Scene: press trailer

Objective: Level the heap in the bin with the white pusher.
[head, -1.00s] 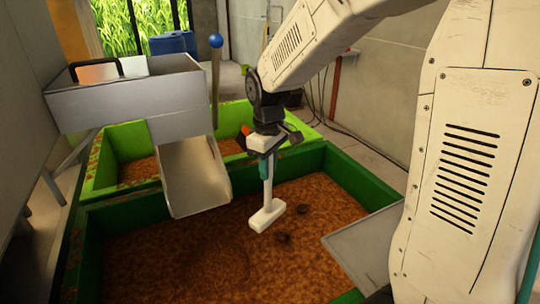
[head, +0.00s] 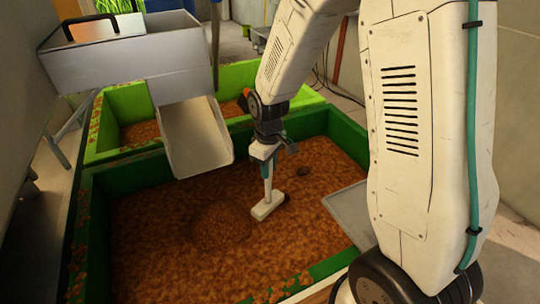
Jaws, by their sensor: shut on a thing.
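The white pusher (head: 268,206) has a pale bar-shaped head on a handle with a teal section. My gripper (head: 265,150) is shut on the upper part of its handle and holds it nearly upright. The pusher's head is at the brown material, near the middle of the dark green bin (head: 88,205); I cannot tell how deep it sits. A low rounded heap (head: 222,222) of brown material lies just left of the pusher head. The fingertips are small and partly hidden by the wrist.
A metal chute (head: 195,140) hangs over the bin's back left edge. A lighter green bin (head: 100,135) stands behind. A grey metal plate (head: 347,210) juts over the right rim.

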